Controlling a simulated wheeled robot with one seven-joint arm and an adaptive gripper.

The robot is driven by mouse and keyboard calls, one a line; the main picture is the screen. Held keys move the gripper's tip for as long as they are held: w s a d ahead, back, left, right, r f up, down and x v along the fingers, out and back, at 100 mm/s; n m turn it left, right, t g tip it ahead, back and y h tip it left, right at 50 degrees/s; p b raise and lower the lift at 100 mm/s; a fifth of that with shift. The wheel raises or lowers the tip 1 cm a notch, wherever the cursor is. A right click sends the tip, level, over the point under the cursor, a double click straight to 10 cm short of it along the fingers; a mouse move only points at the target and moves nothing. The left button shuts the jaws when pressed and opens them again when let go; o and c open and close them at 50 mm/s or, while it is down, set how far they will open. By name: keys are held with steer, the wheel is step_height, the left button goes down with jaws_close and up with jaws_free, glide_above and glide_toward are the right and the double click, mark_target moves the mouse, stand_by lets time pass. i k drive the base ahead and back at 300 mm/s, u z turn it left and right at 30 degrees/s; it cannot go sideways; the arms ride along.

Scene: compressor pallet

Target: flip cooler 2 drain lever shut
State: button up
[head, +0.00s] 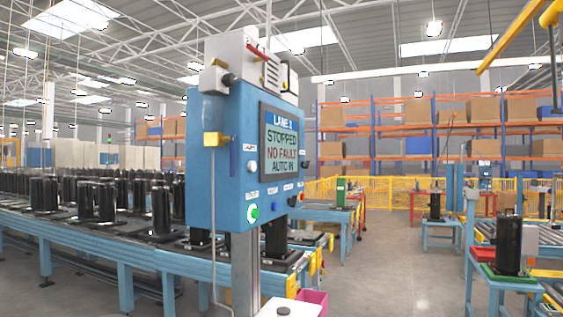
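No cooler marked 2 can be made out in the head view. A blue control cabinet (223,184) stands close in front on a grey post. A red lever (257,52) lies aslant on the white box (232,57) above the cabinet. I cannot tell whether either is the drain lever. My gripper is not in view.
The cabinet's screen (284,140) reads stopped, no fault. A conveyor (130,262) with many black cylinders runs along the left. A bench with a black cylinder (508,245) stands at right. Yellow fencing and orange racks (430,130) are behind. Grey floor (400,270) between is clear.

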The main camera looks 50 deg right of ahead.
mark_target(231, 139)
steer(key=z, duration=1.45)
